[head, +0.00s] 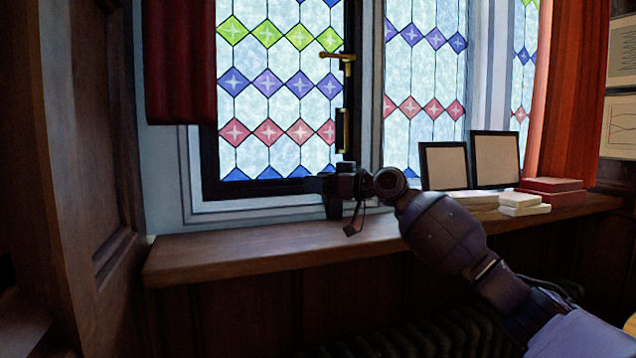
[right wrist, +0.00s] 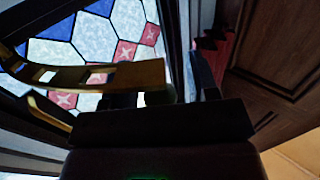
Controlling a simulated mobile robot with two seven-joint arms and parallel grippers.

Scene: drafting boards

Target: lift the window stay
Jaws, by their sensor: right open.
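The window stay (right wrist: 110,76) is a brass bar with slots. In the right wrist view it comes in from the left, and its end reaches the space between my right gripper's (right wrist: 165,92) dark fingers. Those fingers are apart, and I cannot tell whether either touches the bar. In the head view my right gripper (head: 324,184) is at the bottom of the dark window frame, above the sill. An upright brass piece (head: 343,130) shows on the frame just above it; I cannot tell if this is the stay. My left gripper is not in view.
A brass handle (head: 338,58) is higher on the window frame. The wooden sill (head: 230,252) is bare at left. At right stand two picture frames (head: 495,160), white boxes (head: 522,204) and red boxes (head: 552,190). Red curtains (head: 182,60) hang at both sides.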

